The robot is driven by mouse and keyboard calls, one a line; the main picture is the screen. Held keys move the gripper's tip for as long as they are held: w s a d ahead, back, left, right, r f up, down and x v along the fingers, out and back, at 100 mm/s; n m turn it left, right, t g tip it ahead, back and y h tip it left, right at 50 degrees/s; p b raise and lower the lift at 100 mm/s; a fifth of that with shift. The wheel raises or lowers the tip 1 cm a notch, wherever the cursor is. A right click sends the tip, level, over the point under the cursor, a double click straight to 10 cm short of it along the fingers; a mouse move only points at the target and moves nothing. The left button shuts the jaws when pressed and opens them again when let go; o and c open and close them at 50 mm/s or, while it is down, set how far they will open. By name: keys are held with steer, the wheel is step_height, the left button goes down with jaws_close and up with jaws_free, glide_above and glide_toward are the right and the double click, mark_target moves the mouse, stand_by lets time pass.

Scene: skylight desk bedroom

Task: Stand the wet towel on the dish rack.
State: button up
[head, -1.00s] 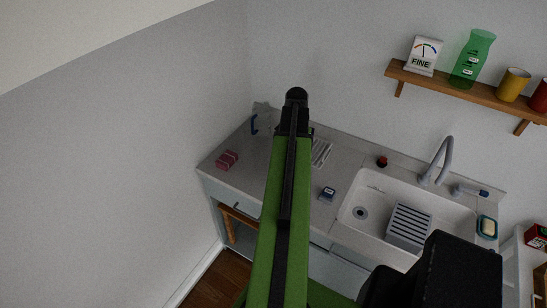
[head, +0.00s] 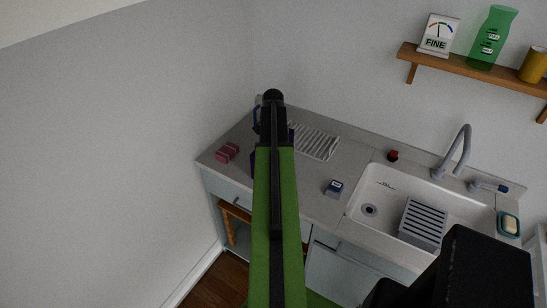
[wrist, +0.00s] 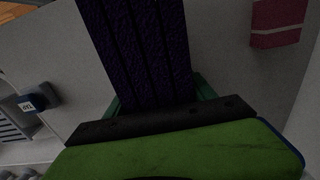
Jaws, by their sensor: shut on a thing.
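The wet towel (wrist: 140,50) is a dark blue, textured cloth with long folds, filling the upper middle of the wrist view. My gripper (wrist: 157,98) is shut on it, with green jaw parts at its two sides. A pale slatted rack (head: 316,142), likely the dish rack, lies at the back of the counter, right of my arm. The towel appears apart from it.
A pink block (head: 227,153) sits at the counter's left. A tap (head: 456,150) and a red-topped item (head: 392,155) stand behind. A shelf (head: 480,70) hangs above.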

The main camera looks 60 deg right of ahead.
steer(key=shift+r, duration=0.1)
steer(key=o, duration=1.6)
step_height(320, 180, up, 12)
steer(key=p, duration=1.2)
steer(key=shift+r, duration=0.15)
